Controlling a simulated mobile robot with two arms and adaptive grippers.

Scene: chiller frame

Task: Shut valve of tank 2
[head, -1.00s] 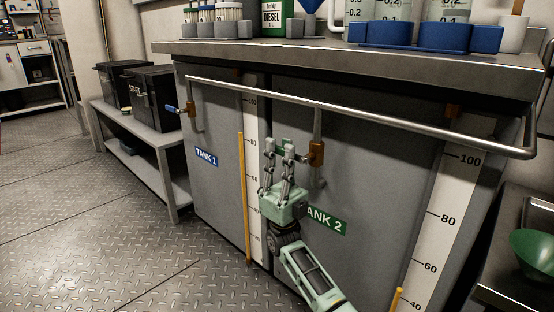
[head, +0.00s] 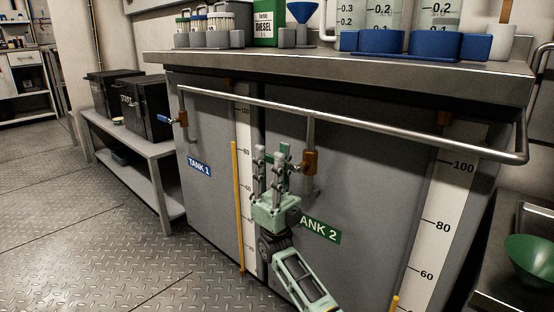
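The tank 2 valve (head: 309,163) is an orange-brown body on the pipe that drops from the rail, above the green TANK 2 label (head: 320,231). A small green part, seemingly its handle, shows between and behind my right gripper's fingers, mostly hidden. My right gripper (head: 270,153) is pale green, with its fingers pointing up and a gap between them, just left of the valve body. I cannot tell whether it touches the handle. The gripper partly covers the label. My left gripper is not in view.
The tank 1 valve (head: 183,119) with a blue handle is at the left. A metal rail (head: 400,122) runs along the tank front under the countertop (head: 330,66). A yellow vertical bar (head: 238,205) stands left of my gripper. A low shelf (head: 140,142) holds black boxes.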

